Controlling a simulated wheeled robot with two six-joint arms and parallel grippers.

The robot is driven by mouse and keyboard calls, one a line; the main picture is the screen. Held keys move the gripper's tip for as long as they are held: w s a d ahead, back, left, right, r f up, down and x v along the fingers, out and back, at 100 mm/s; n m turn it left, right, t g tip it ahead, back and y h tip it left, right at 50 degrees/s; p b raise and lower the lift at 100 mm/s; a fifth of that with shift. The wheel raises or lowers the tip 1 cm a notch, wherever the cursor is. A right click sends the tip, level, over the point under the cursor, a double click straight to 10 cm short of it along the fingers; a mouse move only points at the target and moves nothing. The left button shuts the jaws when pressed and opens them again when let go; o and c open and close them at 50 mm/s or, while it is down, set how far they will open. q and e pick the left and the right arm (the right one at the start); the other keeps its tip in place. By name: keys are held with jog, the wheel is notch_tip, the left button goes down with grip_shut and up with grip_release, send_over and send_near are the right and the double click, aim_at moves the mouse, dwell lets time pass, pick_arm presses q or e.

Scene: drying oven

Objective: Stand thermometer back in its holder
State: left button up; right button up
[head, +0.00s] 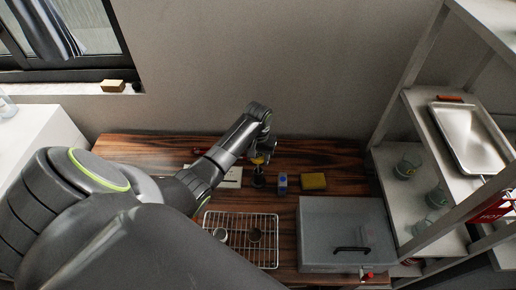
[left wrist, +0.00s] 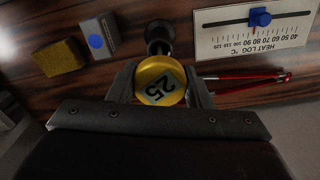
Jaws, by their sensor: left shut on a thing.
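The thermometer has a round yellow head marked 25. In the left wrist view its head (left wrist: 160,80) sits between the two fingers of my left gripper (left wrist: 160,88), which is shut on it. In the head view the yellow head (head: 257,160) shows just under the gripper (head: 262,152). A dark round holder (left wrist: 160,36) stands on the table just beyond the head in the wrist view; it also shows in the head view (head: 258,180), just below the gripper. The thermometer's stem is hidden, so I cannot tell whether it is in the holder. My right gripper is not in view.
A white heat log card (left wrist: 252,32) with a blue slider and a red pen (left wrist: 245,79) lie beside the holder. A grey block with a blue spot (head: 282,183) and a yellow sponge (head: 313,181) are to the right. A wire rack (head: 240,214) and grey oven (head: 345,220) stand nearer.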

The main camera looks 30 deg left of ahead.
pick_arm(q)
jog(key=shift+f+b, duration=1.55)
jog(key=shift+f, duration=1.2)
jog(key=o, duration=1.1)
jog(key=shift+c, duration=0.2)
notch_tip(320, 180, up, 12)
jog(key=shift+r+b, duration=0.1)
jog(key=shift+b, duration=0.35)
notch_tip(320, 180, up, 4)
jog(key=shift+f+p, duration=0.1)
jog(key=shift+p, duration=0.95)
jog(key=shift+r+p, duration=0.75)
jog(key=shift+p, duration=0.05)
